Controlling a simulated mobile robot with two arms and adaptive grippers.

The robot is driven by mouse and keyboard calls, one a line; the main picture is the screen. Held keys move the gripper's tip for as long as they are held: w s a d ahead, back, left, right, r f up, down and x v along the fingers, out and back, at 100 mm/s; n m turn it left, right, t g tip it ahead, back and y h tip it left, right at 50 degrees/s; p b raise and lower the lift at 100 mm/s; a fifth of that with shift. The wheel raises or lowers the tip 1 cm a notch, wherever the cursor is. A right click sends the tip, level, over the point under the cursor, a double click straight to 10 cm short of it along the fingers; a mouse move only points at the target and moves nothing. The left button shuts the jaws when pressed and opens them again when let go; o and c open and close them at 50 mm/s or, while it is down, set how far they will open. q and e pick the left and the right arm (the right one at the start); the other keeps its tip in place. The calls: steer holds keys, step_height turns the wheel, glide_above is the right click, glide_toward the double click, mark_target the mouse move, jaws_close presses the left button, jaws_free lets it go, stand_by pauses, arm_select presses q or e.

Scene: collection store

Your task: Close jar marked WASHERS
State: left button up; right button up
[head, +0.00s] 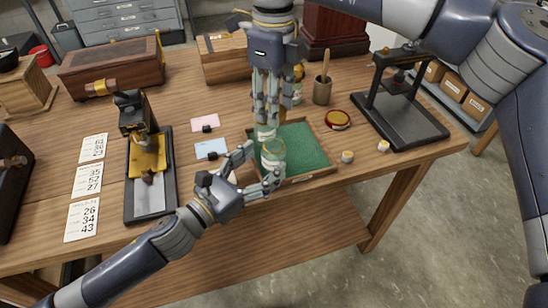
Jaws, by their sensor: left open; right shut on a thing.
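A clear glass jar (273,151) with an open-looking rim is at the front of a green-lined tray (325,170). No WASHERS marking is readable on it. My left gripper (262,170) is open, with its fingers on either side of the jar's lower part; whether they touch it I cannot tell. My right gripper (267,122) comes down from above, just behind the jar. It is shut on a pale, glassy thing (264,132) that its fingers mostly hide. A red-rimmed lid-like disc (338,119) lies on the table right of the tray.
A black press-like stand (405,115) is at the right and a brass-and-black instrument (148,160) at the left. A brush cup (322,90) and another jar (297,92) stand behind the tray. Number cards (82,218) lie left.

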mark_target(266, 160)
arm_select(q)
steer(key=shift+x, duration=2.1)
steer(key=c, duration=1.6)
steer(key=shift+c, duration=0.2)
arm_select(e)
steer(key=shift+f, duration=2.45)
